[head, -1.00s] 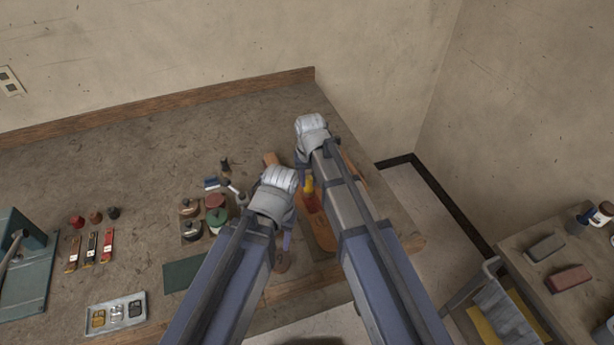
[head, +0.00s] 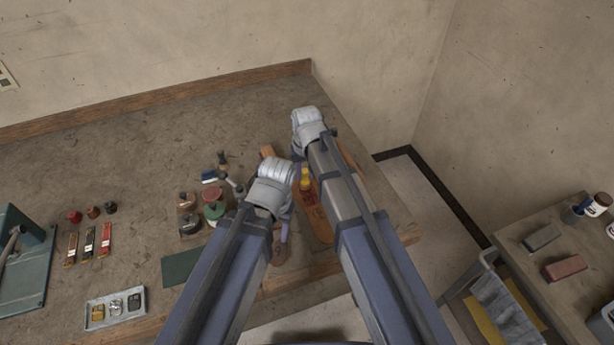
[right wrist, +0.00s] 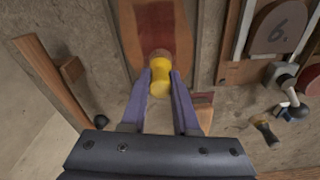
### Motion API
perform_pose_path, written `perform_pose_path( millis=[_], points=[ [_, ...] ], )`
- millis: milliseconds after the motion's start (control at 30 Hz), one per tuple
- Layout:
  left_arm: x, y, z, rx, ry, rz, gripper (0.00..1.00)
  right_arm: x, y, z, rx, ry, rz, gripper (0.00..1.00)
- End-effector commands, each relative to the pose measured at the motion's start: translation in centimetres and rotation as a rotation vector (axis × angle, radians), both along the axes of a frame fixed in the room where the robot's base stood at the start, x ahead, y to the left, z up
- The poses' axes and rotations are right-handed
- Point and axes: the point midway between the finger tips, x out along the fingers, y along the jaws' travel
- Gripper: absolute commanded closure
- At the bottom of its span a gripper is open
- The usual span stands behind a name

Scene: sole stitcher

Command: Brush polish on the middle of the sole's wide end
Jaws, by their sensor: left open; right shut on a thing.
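The sole is a long tan-orange piece (head: 321,226) on the bench, partly hidden by my right arm; it also shows at the top of the right wrist view (right wrist: 128,28), with a dark red area on it. My right gripper (right wrist: 160,80) is shut on a yellow-handled brush (right wrist: 160,80). The brush's brownish end lies over the near edge of the red area; whether it touches cannot be told. My left gripper (head: 284,234) is open, low to the left of the sole.
Jars and bottles (head: 212,195) stand left of my left arm, near a green mat (head: 183,266). A metal tray (head: 115,308) and a green machine (head: 25,255) are further left.

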Motion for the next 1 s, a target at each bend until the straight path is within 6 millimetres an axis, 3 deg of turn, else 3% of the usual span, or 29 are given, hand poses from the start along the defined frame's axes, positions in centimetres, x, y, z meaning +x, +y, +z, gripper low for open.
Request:
perform_pose_path(
  millis=[200, 533, 1000],
  points=[
    [0.0, 0.0, 0.1, 0.000, 0.000, 0.000, 0.50, 1.8, 0.6, 0.1, 0.000, 0.000, 0.000, 1.00],
    [0.0, 0.0, 0.0, 0.000, 0.000, 0.000, 0.50, 1.9, 0.6, 0.0, 0.000, 0.000, 0.000, 1.00],
    [0.0, 0.0, -0.1, 0.000, 0.000, 0.000, 0.50, -1.3, -0.4, -0.1, 0.000, 0.000, -0.001, 1.00]
  ],
)
